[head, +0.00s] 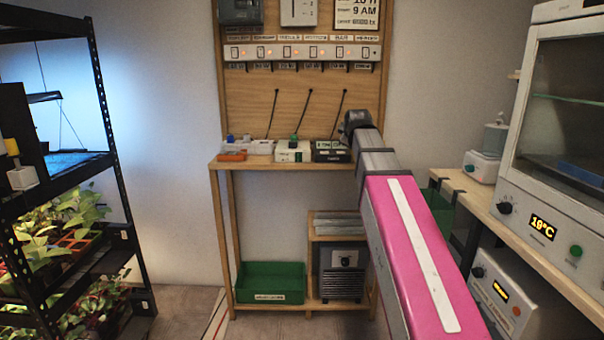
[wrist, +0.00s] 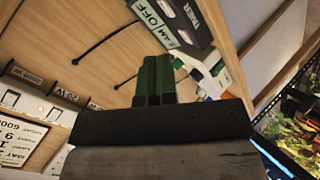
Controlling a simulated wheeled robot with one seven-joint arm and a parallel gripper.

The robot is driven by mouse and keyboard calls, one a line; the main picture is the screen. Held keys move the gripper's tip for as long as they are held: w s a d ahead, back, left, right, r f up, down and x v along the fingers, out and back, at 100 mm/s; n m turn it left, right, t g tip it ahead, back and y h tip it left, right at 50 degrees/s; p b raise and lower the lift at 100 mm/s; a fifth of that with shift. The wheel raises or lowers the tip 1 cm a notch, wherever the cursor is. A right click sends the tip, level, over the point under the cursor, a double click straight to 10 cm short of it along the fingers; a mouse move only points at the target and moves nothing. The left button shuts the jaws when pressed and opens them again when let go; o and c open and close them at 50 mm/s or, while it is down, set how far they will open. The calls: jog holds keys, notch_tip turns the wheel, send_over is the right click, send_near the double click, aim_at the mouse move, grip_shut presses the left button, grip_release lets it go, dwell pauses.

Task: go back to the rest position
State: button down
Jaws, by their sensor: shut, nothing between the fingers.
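My gripper shows in the wrist view (wrist: 156,62) with its two dark green fingers together and nothing between them. In the head view my pink and grey arm reaches up to the right side of the wooden bench, and its dark end covers part of the bench shelf (head: 222,164); the fingertips cannot be made out there. In the wrist view the fingers stand in front of the wooden back panel (wrist: 85,25), close in the picture to a black timer (wrist: 178,20) marked OFF. I cannot tell whether they touch anything.
On the bench shelf stand a white box with a green button (head: 291,153) and a black timer box (head: 330,152). A green crate (head: 270,284) sits below. A black plant rack (head: 112,160) is at left. A cabinet reading 19°C (head: 545,215) is at right. Floor shows between rack and bench.

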jog(key=s+d+f+m+g, duration=0.1)
jog(key=s+f+m+g, duration=0.3)
jog(key=f, duration=1.1)
jog(key=s+f+m+g, duration=0.2)
jog(key=s+f, duration=0.5)
jog(key=f, duration=0.7)
jog(key=s+f+m+g, duration=0.5)
jog(key=s+f+m, duration=0.1)
jog(key=s+f, duration=1.1)
notch_tip(320, 180, down, 2)
jog(key=shift+d+g, duration=0.3)
jog(key=shift+d, duration=0.05)
